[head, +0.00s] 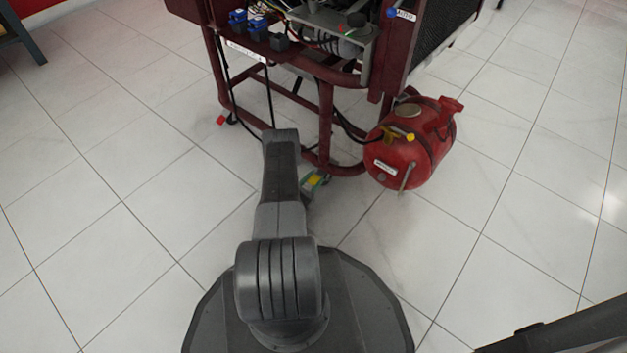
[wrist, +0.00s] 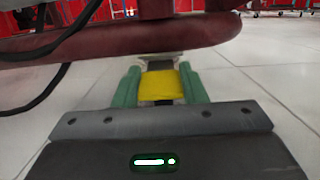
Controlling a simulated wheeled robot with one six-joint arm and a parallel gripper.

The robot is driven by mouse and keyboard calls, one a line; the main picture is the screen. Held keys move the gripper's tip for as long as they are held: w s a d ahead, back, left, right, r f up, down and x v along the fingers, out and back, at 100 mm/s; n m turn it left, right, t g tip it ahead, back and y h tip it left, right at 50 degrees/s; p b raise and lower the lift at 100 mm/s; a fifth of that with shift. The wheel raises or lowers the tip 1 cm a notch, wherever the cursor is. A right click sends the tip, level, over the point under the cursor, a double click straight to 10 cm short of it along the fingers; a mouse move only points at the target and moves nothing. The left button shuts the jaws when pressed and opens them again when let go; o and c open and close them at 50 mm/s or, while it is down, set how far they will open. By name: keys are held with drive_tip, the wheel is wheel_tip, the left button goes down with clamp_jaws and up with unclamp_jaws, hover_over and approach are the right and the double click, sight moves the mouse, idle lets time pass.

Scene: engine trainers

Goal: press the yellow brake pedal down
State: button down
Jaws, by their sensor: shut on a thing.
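The yellow brake pedal (wrist: 161,86) shows in the middle of the wrist view, just below a dark red frame tube. My gripper (wrist: 160,92) has a green finger on each side of it and is shut on it. In the head view my gripper (head: 313,182) is low by the floor, at the foot of the red engine stand, partly hidden behind my arm. The pedal is too small there to make out clearly, so its tilt cannot be told.
The dark red engine stand (head: 327,115) rises right above my gripper. A red tank (head: 425,150) with a yellow valve is close on the right. A black cable (wrist: 62,60) hangs at the left in the wrist view. The white tiled floor (head: 130,215) is clear to the left.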

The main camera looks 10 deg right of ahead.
drive_tip(key=c, duration=0.9)
unclamp_jaws()
drive_tip(key=shift+r, duration=0.1)
wheel_tip(320, 180, up, 10)
drive_tip(key=p, duration=0.4)
wheel_tip(320, 180, down, 10)
drive_tip(key=b, duration=0.4)
drive_tip(key=shift+w, duration=0.1)
drive_tip(key=shift+r+g+y, duration=0.3)
drive_tip(key=shift+y, duration=0.2)
